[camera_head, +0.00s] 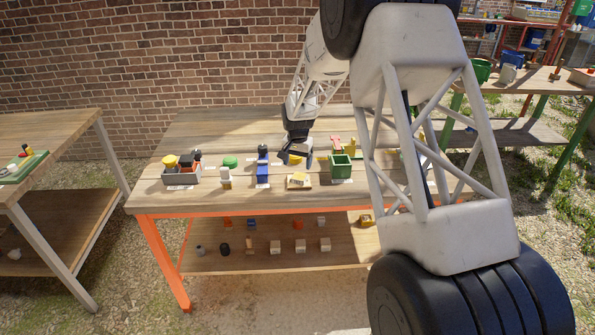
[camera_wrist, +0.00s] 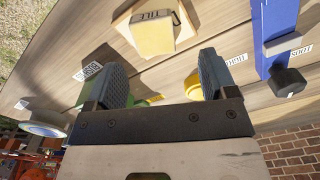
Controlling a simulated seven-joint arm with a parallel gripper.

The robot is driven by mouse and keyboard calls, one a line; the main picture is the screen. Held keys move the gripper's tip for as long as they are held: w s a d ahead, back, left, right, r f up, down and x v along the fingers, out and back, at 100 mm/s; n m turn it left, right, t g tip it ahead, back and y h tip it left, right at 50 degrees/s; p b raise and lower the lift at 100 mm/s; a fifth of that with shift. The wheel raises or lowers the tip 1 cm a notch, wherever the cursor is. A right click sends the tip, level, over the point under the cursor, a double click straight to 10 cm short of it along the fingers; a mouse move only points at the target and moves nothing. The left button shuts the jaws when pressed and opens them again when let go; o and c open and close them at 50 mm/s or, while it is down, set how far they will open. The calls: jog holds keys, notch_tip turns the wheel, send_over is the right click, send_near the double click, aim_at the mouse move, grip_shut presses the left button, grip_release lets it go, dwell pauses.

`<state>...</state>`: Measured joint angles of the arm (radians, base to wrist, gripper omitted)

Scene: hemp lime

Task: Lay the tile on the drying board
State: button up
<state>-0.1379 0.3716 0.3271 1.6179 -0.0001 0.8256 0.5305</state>
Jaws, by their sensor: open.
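A tan, block-like piece (camera_wrist: 152,33) marked "TILE" lies on a thin pale wooden board (camera_wrist: 122,24) in the wrist view. In the head view the tile (camera_head: 299,179) shows small near the front middle of the table. I cannot tell whether the board under it is the drying board. My gripper (camera_wrist: 165,80) is open, with nothing held between its fingers. The tile is apart from it, beyond the fingertips. In the head view my gripper (camera_head: 296,152) is low over the table, behind the tile. A yellow thing (camera_wrist: 193,87) is partly hidden by the right finger.
A blue upright thing (camera_head: 263,168) stands left of the tile and a green box (camera_head: 341,167) right of it. A grey bin (camera_head: 181,177) holds several items at the left, near a green round thing (camera_head: 230,162). Bare wood (camera_head: 205,201) shows at the front left.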

aim_at(298, 176)
jog(key=shift+r, duration=2.9)
jog(key=s+d+r+n+t, duration=0.1)
jog(key=s+d+r, duration=0.3)
jog(key=s+r, duration=0.7)
jog(key=s+d+r+n, duration=0.1)
jog(key=s+d+r, duration=0.45)
jog(key=s, duration=0.85)
jog(key=s+d+n, duration=0.1)
jog(key=s, duration=1.4)
jog(key=s+d+r+n+t, duration=0.1)
jog(key=s, duration=1.5)
jog(key=shift+s+d+r+t, duration=0.25)
jog(key=shift+s+d+t, duration=0.05)
jog(key=shift+d, duration=0.1)
